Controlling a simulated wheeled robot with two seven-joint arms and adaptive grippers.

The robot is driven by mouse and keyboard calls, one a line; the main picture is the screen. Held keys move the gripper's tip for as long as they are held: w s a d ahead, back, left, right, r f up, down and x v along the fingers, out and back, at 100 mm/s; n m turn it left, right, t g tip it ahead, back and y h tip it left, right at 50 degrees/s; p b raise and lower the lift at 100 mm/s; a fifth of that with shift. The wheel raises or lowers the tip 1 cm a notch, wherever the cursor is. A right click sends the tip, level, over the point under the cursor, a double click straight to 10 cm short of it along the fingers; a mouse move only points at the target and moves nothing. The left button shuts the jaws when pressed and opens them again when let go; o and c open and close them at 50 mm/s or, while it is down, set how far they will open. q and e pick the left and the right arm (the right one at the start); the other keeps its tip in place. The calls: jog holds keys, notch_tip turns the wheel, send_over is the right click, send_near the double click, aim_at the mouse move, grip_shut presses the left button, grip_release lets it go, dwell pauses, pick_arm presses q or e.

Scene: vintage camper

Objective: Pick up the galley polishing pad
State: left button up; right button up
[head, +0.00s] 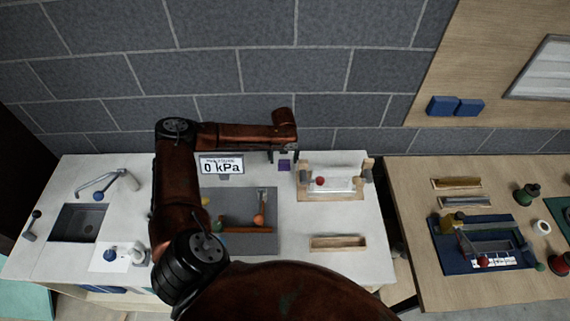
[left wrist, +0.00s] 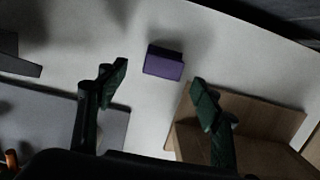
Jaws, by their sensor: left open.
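A small purple block, which looks to be the galley polishing pad (head: 285,165), lies on the white counter between the pressure display and the wooden fixture. It also shows in the left wrist view (left wrist: 163,62), apart from the fingers and a little beyond their tips. My left gripper (head: 284,156) is open and empty above the counter near the pad. In the left wrist view its two dark green fingers (left wrist: 159,92) are spread wide, with bare counter between them. My right gripper is not in view.
A display reading 0 kPa (head: 221,167) stands left of the pad. A wooden fixture (head: 330,195) with a clear tube stands close on the right. A grey mat (head: 250,240) with parts lies in front. The grey block wall (head: 320,75) rises behind.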

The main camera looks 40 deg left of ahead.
aim_at(285, 162)
pick_arm(q)
jog(key=f, duration=0.1)
jog(key=w+f+p, duration=0.1)
jog(key=f, duration=0.1)
jog(key=shift+w+a+f, duration=0.1)
jog(key=shift+f, duration=0.2)
jog(key=shift+a+f, duration=0.2)
jog(key=shift+f, duration=0.6)
jog(key=c, duration=1.3)
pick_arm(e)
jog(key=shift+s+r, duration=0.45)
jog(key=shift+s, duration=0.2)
